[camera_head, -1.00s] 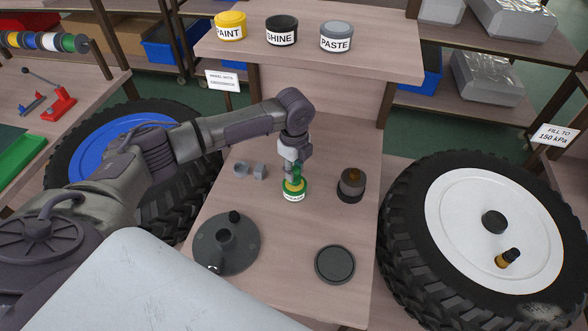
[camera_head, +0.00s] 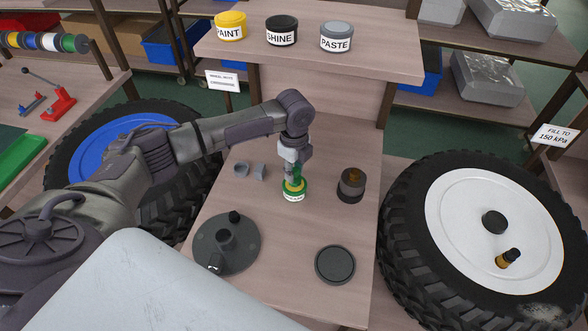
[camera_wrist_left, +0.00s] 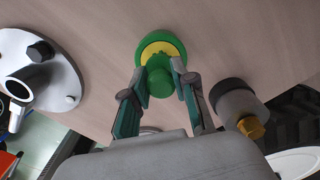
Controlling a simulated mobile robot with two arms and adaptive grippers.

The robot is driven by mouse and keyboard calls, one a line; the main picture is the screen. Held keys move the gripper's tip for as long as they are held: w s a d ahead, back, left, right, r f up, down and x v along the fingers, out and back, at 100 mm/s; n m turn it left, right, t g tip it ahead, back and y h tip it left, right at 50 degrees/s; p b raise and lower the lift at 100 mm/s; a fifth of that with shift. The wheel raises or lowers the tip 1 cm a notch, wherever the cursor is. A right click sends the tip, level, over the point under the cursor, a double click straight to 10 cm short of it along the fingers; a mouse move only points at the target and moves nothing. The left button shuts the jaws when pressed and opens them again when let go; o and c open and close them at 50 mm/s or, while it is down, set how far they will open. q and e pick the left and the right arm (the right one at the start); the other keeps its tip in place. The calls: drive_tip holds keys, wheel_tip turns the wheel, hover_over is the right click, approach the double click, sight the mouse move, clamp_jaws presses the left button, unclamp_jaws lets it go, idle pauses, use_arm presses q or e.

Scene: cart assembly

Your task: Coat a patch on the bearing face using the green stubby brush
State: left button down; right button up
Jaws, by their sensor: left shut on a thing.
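The green stubby brush (camera_wrist_left: 160,82) stands in a green pot (camera_wrist_left: 140,62) with yellow contents; the wrist view shows its round green end. The pot (camera_head: 294,194) rests on the wooden bench in the head view. My left gripper (camera_wrist_left: 161,92) is right above the pot, its fingers shut on the brush; it also shows in the head view (camera_head: 293,178). The brush's lower end is hidden in the pot. A grey round flange plate with a raised hub (camera_head: 226,258) lies front left of the pot; I cannot tell whether it bears the bearing face.
A dark jar with an amber top (camera_head: 351,185) stands right of the pot. A black round dish (camera_head: 335,264) lies at the front right, small grey parts (camera_head: 242,170) at the left. Paint, shine and paste tins (camera_head: 336,37) stand on the raised shelf. Large wheels (camera_head: 490,230) flank the bench.

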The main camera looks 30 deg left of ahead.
sight(294, 169)
use_arm(q)
drive_tip(key=shift+f, duration=0.35)
drive_tip(key=shift+s+p, duration=0.1)
drive_tip(key=shift+p, duration=0.2)
idle(1.9)
wheel_tip(294, 169, up, 7)
drive_tip(key=p, duration=0.7)
drive_tip(key=shift+p, duration=0.3)
idle(0.6)
